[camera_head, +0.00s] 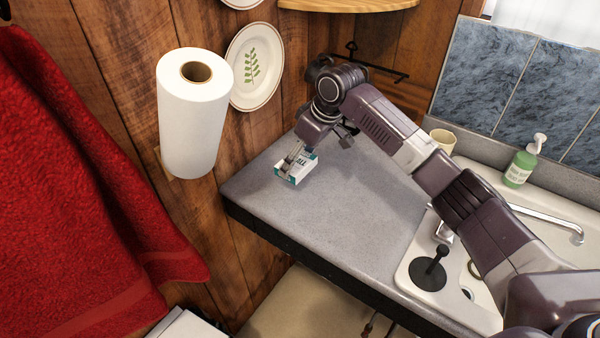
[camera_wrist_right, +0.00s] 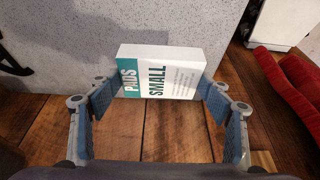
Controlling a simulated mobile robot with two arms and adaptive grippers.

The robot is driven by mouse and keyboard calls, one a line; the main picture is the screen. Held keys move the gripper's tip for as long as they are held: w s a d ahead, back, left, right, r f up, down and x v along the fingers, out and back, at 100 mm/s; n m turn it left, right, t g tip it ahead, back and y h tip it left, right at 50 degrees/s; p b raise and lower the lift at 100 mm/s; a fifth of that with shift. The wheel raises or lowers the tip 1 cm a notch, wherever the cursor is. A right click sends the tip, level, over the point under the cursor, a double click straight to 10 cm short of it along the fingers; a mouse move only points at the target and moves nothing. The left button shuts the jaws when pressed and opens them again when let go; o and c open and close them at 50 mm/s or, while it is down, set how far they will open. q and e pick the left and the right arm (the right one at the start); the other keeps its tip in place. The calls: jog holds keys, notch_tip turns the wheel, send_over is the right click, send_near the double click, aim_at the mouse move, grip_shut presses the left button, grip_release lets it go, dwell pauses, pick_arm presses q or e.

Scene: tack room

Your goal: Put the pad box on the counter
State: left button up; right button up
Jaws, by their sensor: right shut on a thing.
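The pad box (camera_head: 297,171) is a small white and teal carton at the left end of the grey counter (camera_head: 335,220). In the right wrist view the box (camera_wrist_right: 160,72) shows the words "PADS" and "SMALL". My right gripper (camera_head: 294,157) is shut on the box, with a finger on each side of it; both fingers show in the wrist view (camera_wrist_right: 160,96). The box is over or on the counter top near the wooden wall. I cannot tell whether its underside touches the counter. My left gripper is not in view.
A paper towel roll (camera_head: 193,125) on the wall stands left of the counter, with a red towel (camera_head: 75,190) further left. The sink (camera_head: 410,272), a soap bottle (camera_head: 523,163) and a beige cup (camera_head: 443,140) are to the right. The counter's middle is clear.

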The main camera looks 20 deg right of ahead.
aim_at(300, 162)
notch_tip(300, 162, down, 3)
jog(key=shift+w+f, duration=0.1)
notch_tip(300, 162, down, 4)
jog(key=shift+r+p, duration=0.1)
jog(key=shift+p, duration=0.65)
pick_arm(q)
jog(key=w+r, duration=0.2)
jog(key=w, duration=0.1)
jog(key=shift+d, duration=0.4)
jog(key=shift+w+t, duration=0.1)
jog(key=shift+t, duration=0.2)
pick_arm(e)
jog(key=o, duration=0.8)
jog(key=shift+f, duration=0.2)
jog(key=o, duration=0.4)
jog(key=shift+c, duration=0.2)
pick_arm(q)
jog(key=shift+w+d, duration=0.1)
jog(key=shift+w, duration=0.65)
pick_arm(e)
jog(key=shift+r, duration=0.1)
